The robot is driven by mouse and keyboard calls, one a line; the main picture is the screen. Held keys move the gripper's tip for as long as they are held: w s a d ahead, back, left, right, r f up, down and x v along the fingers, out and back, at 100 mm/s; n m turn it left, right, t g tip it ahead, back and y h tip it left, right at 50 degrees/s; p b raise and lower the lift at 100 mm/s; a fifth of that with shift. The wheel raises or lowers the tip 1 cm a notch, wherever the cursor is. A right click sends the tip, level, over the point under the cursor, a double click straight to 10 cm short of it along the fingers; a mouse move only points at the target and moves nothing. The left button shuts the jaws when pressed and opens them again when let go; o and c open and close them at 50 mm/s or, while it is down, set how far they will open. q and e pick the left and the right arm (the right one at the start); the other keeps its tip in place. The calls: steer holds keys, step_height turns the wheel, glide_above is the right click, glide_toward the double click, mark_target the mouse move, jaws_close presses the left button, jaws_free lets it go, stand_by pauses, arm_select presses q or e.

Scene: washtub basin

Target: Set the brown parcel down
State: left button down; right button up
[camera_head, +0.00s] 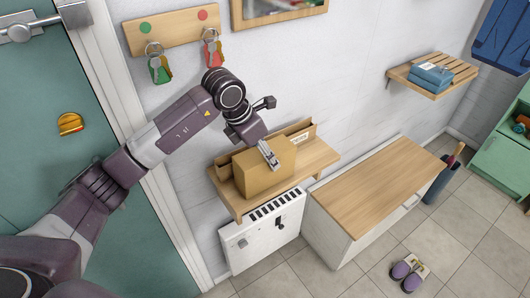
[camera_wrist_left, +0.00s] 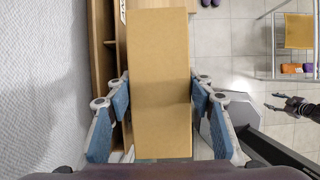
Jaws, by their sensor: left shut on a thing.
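The brown parcel (camera_head: 262,174) is a plain cardboard box, upright over the wooden wall shelf (camera_head: 322,156). I cannot tell whether its base touches the shelf. My left gripper (camera_head: 267,153) reaches it from above and is shut on it. In the left wrist view, the fingers of my left gripper (camera_wrist_left: 160,108) press on both sides of the parcel (camera_wrist_left: 160,60). The far finger is hidden behind the parcel in the head view. My right gripper (camera_wrist_left: 284,103) shows at the right of the left wrist view, its fingers apart and empty.
A white radiator or cabinet (camera_head: 262,238) is below. A wood-topped bench (camera_head: 370,190) stands to the right. Key hooks (camera_head: 172,30) hang on the wall above.

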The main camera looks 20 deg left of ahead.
steer(key=shift+f, duration=0.1)
arm_select(q)
steer(key=c, duration=1.2)
jaws_free()
steer(key=shift+c, duration=0.2)
steer(key=o, duration=0.3)
arm_select(e)
steer(key=shift+w, duration=0.55)
arm_select(q)
steer(key=shift+r, duration=0.3)
steer(key=b+v, duration=0.2)
steer(key=v, duration=0.9)
steer(key=shift+s+r+b, duration=0.15)
steer(key=shift+r+b, duration=0.1)
steer(key=shift+b, duration=0.05)
arm_select(e)
steer(key=shift+s+a+f, duration=0.1)
steer(key=shift+a+f, duration=0.1)
steer(key=shift+f, duration=1)
